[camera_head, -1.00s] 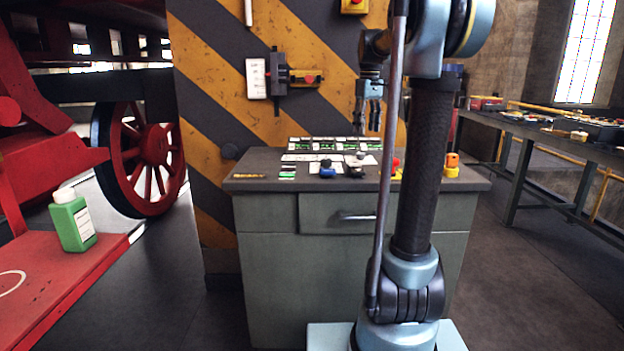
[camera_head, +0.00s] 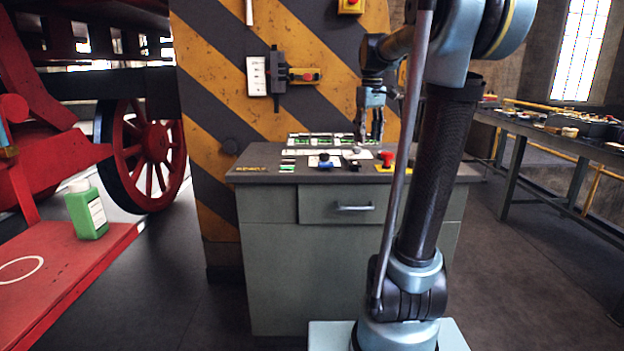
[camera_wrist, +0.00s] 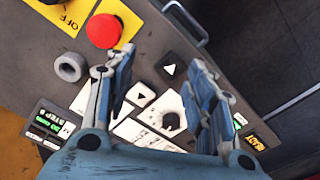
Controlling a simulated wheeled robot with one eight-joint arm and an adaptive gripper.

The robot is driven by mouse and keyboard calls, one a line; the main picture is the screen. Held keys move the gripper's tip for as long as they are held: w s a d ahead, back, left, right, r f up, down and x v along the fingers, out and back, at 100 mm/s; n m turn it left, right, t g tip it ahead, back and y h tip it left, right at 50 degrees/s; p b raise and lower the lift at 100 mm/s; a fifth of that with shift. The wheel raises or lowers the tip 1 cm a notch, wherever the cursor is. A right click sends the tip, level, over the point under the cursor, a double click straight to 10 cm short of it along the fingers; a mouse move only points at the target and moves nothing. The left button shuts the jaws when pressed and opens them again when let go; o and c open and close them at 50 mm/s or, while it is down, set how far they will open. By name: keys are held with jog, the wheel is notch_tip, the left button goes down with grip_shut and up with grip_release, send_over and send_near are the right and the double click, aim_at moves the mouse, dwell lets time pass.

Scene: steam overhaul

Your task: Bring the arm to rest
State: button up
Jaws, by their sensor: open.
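My gripper (camera_head: 369,128) hangs above the right part of the grey control desk (camera_head: 262,176), fingers pointing down. In the wrist view my gripper (camera_wrist: 165,95) shows its two fingers spread apart with nothing between them. Below them lie white labels with arrows and a black knob (camera_wrist: 171,120). A red mushroom button (camera_wrist: 104,31) on a yellow plate and a grey ring-shaped part (camera_wrist: 69,68) are beside the left finger. The red button also shows in the head view (camera_head: 387,158), right of the gripper. The fingers appear clear of the desk top.
A yellow-black striped panel (camera_head: 215,60) stands behind the desk, with a wall-mounted switch box (camera_head: 277,76). A green bottle (camera_head: 86,212) stands on a red ledge (camera_head: 60,262) at left, near a red wheel (camera_head: 150,150). A long workbench (camera_head: 560,140) is at right. The floor between is clear.

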jog(key=s+f+m+t, duration=0.1)
jog(key=s+f+m, duration=0.4)
jog(key=s+f, duration=2.2)
jog(key=shift+s+d+m+t, duration=0.2)
jog(key=shift+s+m+t, duration=0.2)
jog(key=shift+s, duration=0.5)
jog(key=shift+w+f, duration=0.25)
jog(key=shift+w, duration=0.2)
